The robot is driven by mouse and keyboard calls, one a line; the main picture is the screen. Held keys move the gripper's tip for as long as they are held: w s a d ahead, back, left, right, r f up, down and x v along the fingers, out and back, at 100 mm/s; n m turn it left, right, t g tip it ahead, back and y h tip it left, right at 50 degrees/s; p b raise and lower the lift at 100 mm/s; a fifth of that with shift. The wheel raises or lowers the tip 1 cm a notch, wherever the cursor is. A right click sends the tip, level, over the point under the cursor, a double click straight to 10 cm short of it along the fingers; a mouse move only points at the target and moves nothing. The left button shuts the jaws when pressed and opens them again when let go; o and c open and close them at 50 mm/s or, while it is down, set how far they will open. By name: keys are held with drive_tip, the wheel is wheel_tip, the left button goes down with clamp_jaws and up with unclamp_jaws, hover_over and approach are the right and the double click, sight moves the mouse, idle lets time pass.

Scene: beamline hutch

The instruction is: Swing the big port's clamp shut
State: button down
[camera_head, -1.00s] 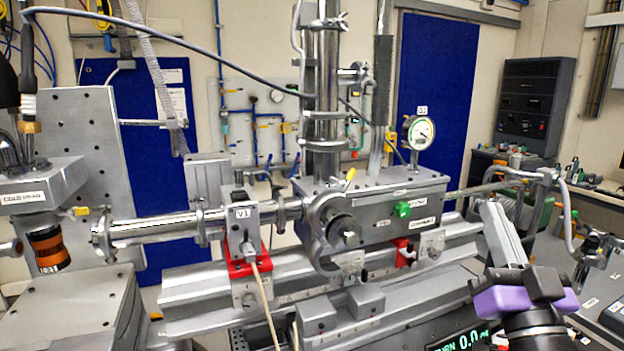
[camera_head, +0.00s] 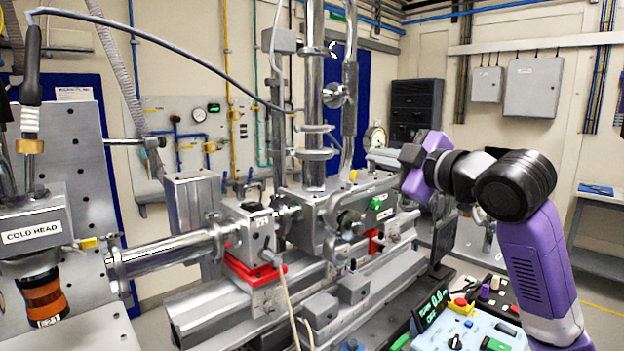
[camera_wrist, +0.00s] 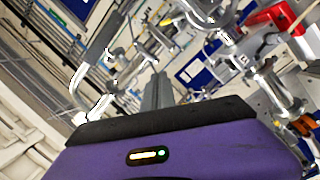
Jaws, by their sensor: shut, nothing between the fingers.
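The grey vacuum chamber (camera_head: 372,192) stands on the rail in the middle of the head view. On its near end is a round port (camera_head: 343,226) with metal clamp parts around it. They look open at the side, but overlapping metal makes the clamp's exact position hard to tell. My gripper (camera_head: 382,157) is above and to the right of the port, at the chamber's far right, apart from the port. Its grey fingers (camera_wrist: 158,92) are together and empty in the wrist view, pointing towards blurred pipes and fittings.
A steel beam pipe (camera_head: 165,252) runs left from a valve block on a red mount (camera_head: 254,272). Vertical pipes (camera_head: 314,120) and a pressure gauge (camera_head: 375,136) rise by the chamber. A cable hangs in front. A control box (camera_head: 470,333) stands below my arm.

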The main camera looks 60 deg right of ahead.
sight(353, 171)
drive_tip(key=shift+n+g+y, duration=0.3)
drive_tip(key=shift+n+g, duration=0.2)
drive_tip(key=shift+n, duration=0.1)
drive_tip(key=w+d+f+p, duration=0.1)
drive_tip(key=w+d, duration=0.1)
drive_tip(key=w+d+f+p, duration=0.1)
drive_tip(key=w+d+f, duration=0.1)
drive_tip(key=w, duration=0.1)
drive_tip(key=w+d+f+p, duration=0.1)
drive_tip(key=w+d, duration=0.1)
drive_tip(key=w, duration=0.1)
drive_tip(key=shift+w+f, duration=0.25)
drive_tip(key=shift+f, duration=0.15)
drive_tip(key=shift+s+d+f+p, duration=0.1)
drive_tip(key=shift+d+f+p, duration=0.35)
drive_tip(key=shift+d, duration=0.25)
drive_tip(key=shift+d+f, duration=0.1)
drive_tip(key=s+d+f+m+y+b, duration=0.2)
drive_tip(key=d+f+m+y, duration=0.1)
drive_tip(key=d+f+m, duration=0.6)
drive_tip(key=shift+s+d+f+m+y, duration=0.2)
drive_tip(key=shift+f+m+y, duration=0.25)
drive_tip(key=shift+f, duration=0.65)
drive_tip(key=shift+f, duration=0.15)
